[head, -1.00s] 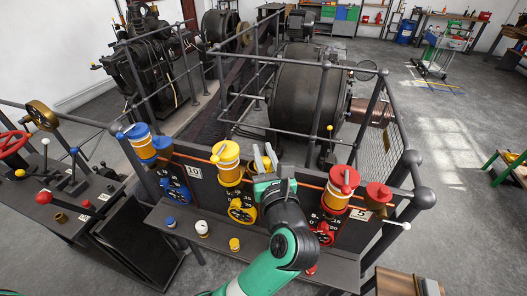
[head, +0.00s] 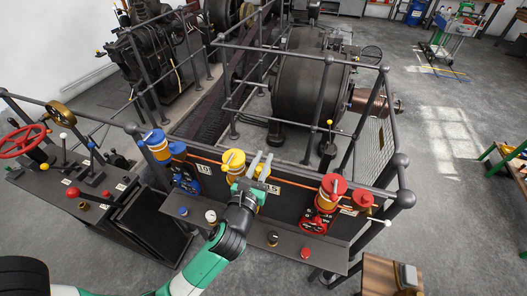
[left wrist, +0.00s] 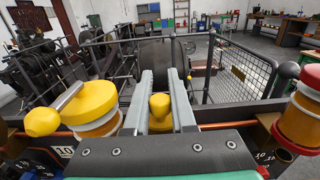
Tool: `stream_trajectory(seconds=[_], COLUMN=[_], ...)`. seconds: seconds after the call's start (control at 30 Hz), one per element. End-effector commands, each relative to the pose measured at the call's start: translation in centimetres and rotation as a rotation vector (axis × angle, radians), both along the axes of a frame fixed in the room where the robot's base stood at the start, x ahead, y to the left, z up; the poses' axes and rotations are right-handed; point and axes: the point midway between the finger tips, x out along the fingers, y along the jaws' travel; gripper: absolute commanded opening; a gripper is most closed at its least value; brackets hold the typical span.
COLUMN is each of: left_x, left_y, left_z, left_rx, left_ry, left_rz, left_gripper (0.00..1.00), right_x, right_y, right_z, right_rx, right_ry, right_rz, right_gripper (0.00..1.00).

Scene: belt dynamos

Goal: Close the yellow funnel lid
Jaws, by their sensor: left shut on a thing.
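The yellow funnel lid (left wrist: 160,106) shows in the left wrist view as a yellow knobbed piece between the two fingers. My left gripper (head: 262,163) is shut on it, just right of the yellow-and-white canister (head: 233,162) on the dark panel. My right gripper is not in view.
A blue canister (head: 157,146) stands left along the panel, and a red canister (head: 332,188) with a red funnel lid (head: 362,198) stands right. A shelf (head: 240,229) with several small knobs runs below. Grey railings and a large drum (head: 312,90) stand behind.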

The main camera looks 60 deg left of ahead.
Motion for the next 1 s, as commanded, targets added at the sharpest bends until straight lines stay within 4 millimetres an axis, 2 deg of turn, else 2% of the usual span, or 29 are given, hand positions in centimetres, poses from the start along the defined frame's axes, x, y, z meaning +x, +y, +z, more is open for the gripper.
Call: stream_trajectory(seconds=[0.1, 0.43, 0.47, 0.6, 0.63, 1.0], left_x=[-0.01, 0.0, 0.01, 0.01, 0.01, -0.42], left_y=[0.02, 0.01, 0.02, 0.02, 0.02, -0.42], left_z=[0.09, -0.05, -0.05, -0.04, -0.04, -0.03], left_rx=[0.001, 0.002, 0.001, 0.001, 0.001, 0.001], left_ry=[0.0, -0.001, 0.0, 0.0, 0.0, 0.0], left_rz=[-0.015, -0.018, -0.018, -0.017, -0.017, -0.018], left_gripper=[0.0, 0.0, 0.25, 0.5, 0.54, 0.54], right_x=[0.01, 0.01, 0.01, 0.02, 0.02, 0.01], right_y=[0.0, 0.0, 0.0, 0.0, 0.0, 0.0], right_z=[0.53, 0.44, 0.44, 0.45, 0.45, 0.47], right_rx=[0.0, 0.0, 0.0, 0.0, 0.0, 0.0], right_ry=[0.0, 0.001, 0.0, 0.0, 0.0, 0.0], right_rz=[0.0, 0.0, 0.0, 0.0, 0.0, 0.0], right_gripper=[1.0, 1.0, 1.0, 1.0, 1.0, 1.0])
